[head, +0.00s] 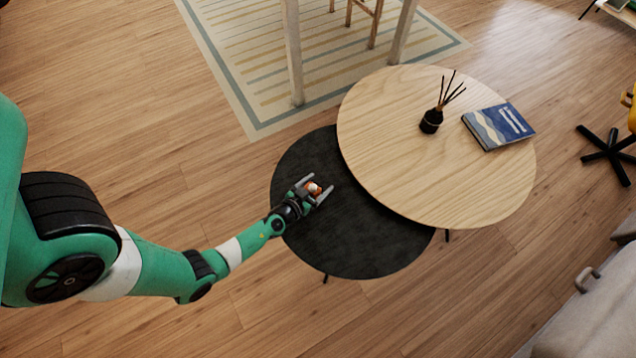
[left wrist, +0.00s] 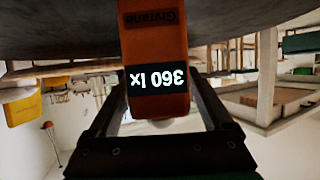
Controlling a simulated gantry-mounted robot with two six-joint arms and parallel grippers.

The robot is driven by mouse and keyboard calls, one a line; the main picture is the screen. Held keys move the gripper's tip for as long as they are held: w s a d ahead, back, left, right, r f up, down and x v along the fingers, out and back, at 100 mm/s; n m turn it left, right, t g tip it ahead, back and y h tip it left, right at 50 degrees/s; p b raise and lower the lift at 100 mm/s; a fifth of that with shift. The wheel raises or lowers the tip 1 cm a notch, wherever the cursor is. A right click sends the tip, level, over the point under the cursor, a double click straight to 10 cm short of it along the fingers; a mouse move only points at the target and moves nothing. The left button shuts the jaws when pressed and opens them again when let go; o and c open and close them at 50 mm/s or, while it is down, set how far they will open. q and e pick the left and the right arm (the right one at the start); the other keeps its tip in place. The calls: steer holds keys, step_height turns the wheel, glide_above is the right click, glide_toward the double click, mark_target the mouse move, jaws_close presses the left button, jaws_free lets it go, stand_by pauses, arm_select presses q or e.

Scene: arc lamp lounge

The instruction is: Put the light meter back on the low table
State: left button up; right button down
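The light meter (head: 313,188) is orange with a pale top. It appears to stand upright on the black round low table (head: 350,240), near its left side. My left gripper (head: 321,183) reaches in low from the left, one finger on each side of the meter. The fingers look spread, with narrow gaps beside the meter (left wrist: 157,85). Whether its base touches the tabletop is hard to see. My right gripper is not in view.
A higher round wooden table (head: 400,150) overlaps the black table at upper right. It carries a dark reed diffuser (head: 431,121) and a blue book (head: 498,126). A striped rug (head: 250,60) lies behind, and a grey sofa (head: 590,320) is at lower right.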

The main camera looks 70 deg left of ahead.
arm_select(q)
steer(key=shift+o, duration=0.4)
steer(key=shift+r, duration=0.1)
steer(key=shift+r, duration=0.1)
steer(key=p+v, duration=0.2)
steer(key=v, duration=1)
steer(key=shift+w, duration=0.1)
